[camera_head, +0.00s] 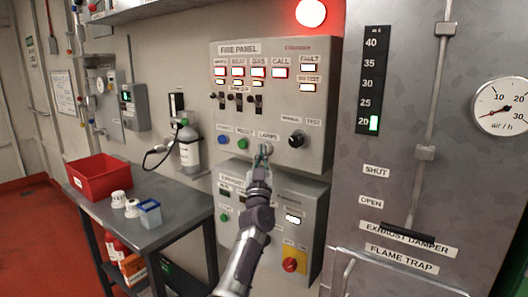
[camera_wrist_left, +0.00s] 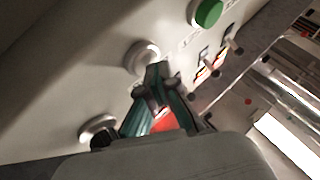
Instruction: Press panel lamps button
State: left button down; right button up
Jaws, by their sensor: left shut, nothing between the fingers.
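The fire panel (camera_head: 220,65) is a grey box on the wall with lit lamps and a row of buttons. The LAMPS label (camera_head: 268,135) sits right of a green button (camera_head: 243,143). My left gripper (camera_head: 263,152) is shut and empty, its tips just below that label, covering the lamps button in the head view. In the left wrist view a pale round button (camera_wrist_left: 141,55) shows right at the gripper tips (camera_wrist_left: 158,72), partly hidden by them. I cannot tell whether tips and button touch. The green button (camera_wrist_left: 208,13) is beyond. My right gripper is out of view.
A blue button (camera_head: 223,139) and a black knob (camera_head: 297,138) flank the row. A lower box (camera_head: 312,215) has a red knob (camera_head: 289,265). A table (camera_head: 180,200) with a red bin (camera_head: 97,178) stands left. A damper lever (camera_head: 424,150) is at right.

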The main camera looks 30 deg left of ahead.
dwell(0.3)
pick_arm(q)
jog(key=shift+s+a+p, duration=0.1)
jog(key=shift+s+p, duration=0.95)
jog(key=s+p, duration=0.4)
jog(key=s, duration=0.1)
jog(key=shift+a, duration=0.2)
dwell(0.4)
